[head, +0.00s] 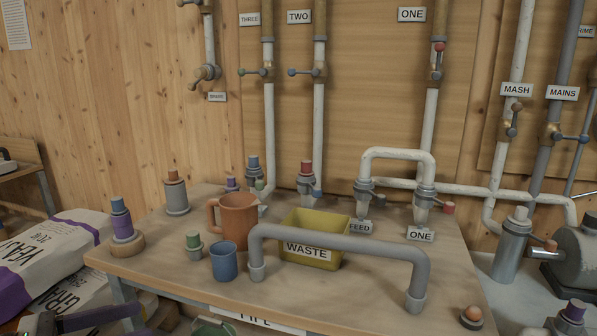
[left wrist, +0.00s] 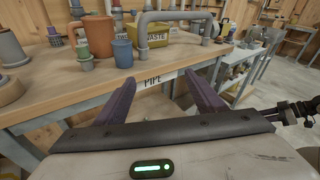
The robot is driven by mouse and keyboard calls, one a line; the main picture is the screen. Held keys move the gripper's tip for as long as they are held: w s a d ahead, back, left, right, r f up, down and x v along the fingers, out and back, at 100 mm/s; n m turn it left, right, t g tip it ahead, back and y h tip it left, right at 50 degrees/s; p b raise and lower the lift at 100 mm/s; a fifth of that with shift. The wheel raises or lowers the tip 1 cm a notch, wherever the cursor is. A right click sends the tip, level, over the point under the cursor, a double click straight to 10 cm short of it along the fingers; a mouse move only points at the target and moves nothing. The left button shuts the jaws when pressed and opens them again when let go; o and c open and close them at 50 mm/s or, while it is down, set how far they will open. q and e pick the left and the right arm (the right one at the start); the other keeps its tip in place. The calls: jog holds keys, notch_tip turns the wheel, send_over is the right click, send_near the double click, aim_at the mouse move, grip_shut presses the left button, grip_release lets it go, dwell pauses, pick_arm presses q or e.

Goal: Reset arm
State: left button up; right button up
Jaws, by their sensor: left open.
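My left gripper (left wrist: 161,80) is open and empty in the left wrist view. Its two purple fingers are spread apart and point toward the front edge of the workbench (left wrist: 60,112). Nothing is between the fingers. A small dark and purple part, likely of the same gripper, shows at the lower left corner of the head view, below the bench top and beside the sacks. My right gripper is not identifiable in either view.
The bench holds a brown mug (head: 238,222), blue cup (head: 224,262), yellow WASTE bin (head: 300,222), grey bent pipe (head: 340,240) and several capped fittings. Pipes with valves stand behind. Printed sacks (head: 65,250) lie at left. A grey pump (head: 578,255) is at right.

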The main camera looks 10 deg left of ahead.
pick_arm(q)
jog(key=w+d+f+n+t+y, duration=0.1)
jog(key=d+f+n+t+y, duration=0.15)
jog(key=f+n+y, duration=0.85)
jog(key=w+d+f+n+t+h, duration=0.1)
jog(key=d+f+n+t+h, duration=0.35)
jog(key=n, duration=1.45)
jog(key=s+d+f+n+g, duration=0.4)
jog(key=s+d+f+g, duration=0.1)
jog(key=f, duration=0.3)
jog(key=s+d+f+n+g+y, duration=0.1)
jog(key=s+d+f+n+g, duration=0.4)
jog(key=f, duration=0.4)
jog(key=shift+s+d, duration=0.75)
jog(key=shift+d, duration=0.45)
pick_arm(e)
jog(key=shift+w+d+r, duration=0.1)
jog(key=shift+w+r, duration=0.05)
jog(key=shift+w, duration=0.75)
